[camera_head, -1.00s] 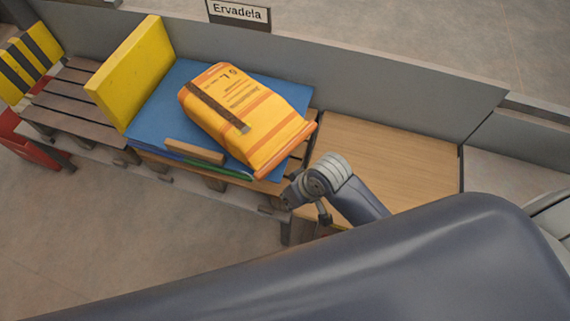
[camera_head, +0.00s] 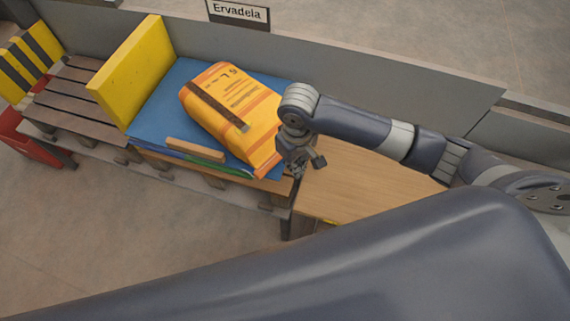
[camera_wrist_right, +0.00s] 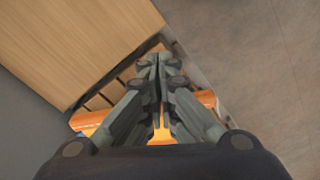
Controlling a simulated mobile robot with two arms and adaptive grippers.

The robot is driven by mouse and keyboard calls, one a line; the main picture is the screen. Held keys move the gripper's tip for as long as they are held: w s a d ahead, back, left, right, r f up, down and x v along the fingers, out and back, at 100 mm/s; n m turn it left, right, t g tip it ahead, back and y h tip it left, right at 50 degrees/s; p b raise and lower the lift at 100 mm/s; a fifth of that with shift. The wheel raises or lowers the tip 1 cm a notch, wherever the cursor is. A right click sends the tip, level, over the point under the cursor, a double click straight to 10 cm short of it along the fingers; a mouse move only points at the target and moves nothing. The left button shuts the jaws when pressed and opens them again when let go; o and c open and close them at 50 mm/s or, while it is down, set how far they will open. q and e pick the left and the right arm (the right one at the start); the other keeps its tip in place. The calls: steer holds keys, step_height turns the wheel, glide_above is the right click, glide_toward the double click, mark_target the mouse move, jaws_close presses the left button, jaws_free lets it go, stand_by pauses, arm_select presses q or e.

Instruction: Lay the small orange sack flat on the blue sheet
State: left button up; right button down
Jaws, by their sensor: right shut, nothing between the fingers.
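The orange sack (camera_head: 225,108), with a brown strip across it and dark print, lies flat on the blue sheet (camera_head: 158,112). Its near right end is partly hidden by my right arm. My right gripper (camera_head: 298,172) is shut and empty beside that end, at the right edge of the blue sheet. In the right wrist view, the shut fingers (camera_wrist_right: 160,62) are in front of an orange edge of the sack (camera_wrist_right: 92,120); I cannot tell whether they touch it. My left gripper is not in view.
A yellow upright board (camera_head: 132,70) stands at the sheet's left. A wooden bar (camera_head: 195,151) lies on the sheet's front edge. A bare wooden tabletop (camera_head: 365,182) is at the right. A grey wall (camera_head: 400,80) with a sign (camera_head: 238,12) runs behind.

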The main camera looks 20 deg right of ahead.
steer(key=w+a+f+p, duration=0.1)
steer(key=w+f, duration=0.2)
steer(key=f, duration=0.3)
steer(key=shift+w+a+f, duration=0.15)
steer(key=shift+w+a, duration=0.1)
steer(key=shift+w, duration=0.15)
